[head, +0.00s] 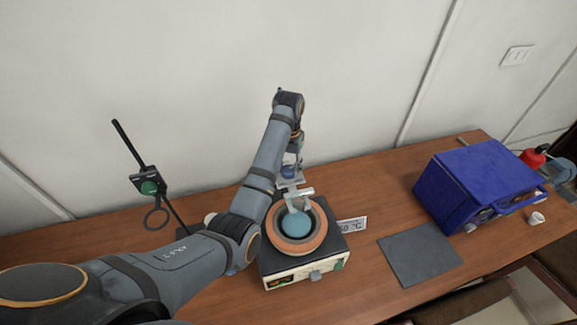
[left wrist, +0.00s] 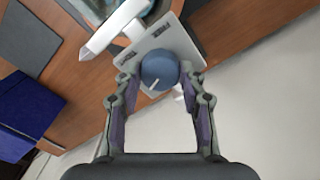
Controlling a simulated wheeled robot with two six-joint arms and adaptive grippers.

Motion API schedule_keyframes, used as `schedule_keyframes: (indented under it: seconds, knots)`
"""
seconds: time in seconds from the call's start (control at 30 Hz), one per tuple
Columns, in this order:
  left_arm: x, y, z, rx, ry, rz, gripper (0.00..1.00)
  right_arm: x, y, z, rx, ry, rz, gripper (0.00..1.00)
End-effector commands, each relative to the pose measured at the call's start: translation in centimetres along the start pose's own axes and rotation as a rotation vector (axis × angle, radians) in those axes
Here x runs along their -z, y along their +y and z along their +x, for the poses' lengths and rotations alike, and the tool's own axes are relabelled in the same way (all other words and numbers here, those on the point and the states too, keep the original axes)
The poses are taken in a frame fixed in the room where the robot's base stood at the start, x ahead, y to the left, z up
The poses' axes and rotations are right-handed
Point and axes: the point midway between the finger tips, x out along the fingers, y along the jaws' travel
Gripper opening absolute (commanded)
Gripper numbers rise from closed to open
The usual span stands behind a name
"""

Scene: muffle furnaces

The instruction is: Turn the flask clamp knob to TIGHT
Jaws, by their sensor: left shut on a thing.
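In the left wrist view the pointer slants toward the bottom left. My left gripper (left wrist: 162,76) is shut on the knob, one finger on each side. In the head view my left gripper (head: 291,158) comes down over the knob, behind the flask. The flask (head: 296,222) with light blue liquid sits in a round orange-rimmed heater (head: 303,247).
A stand with a green knob and ring (head: 149,187) is left of my arm. A "°C" card (head: 352,226) stands beside the heater. The wall is close behind.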

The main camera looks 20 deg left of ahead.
Motion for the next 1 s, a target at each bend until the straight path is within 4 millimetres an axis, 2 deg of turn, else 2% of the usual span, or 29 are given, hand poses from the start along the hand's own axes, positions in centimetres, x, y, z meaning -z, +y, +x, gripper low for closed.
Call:
schedule_keyframes:
  seconds: [0.4,1.0]
  knots:
    - [0.08,0.0,-0.14,0.0,0.004,0.221,0.09,-0.02,0.21,-0.02,-0.002,0.0,-0.001,0.4]
    - [0.1,-0.02,-0.16,0.001,0.005,0.269,0.09,0.0,0.32,-0.02,-0.004,0.0,-0.002,0.4]
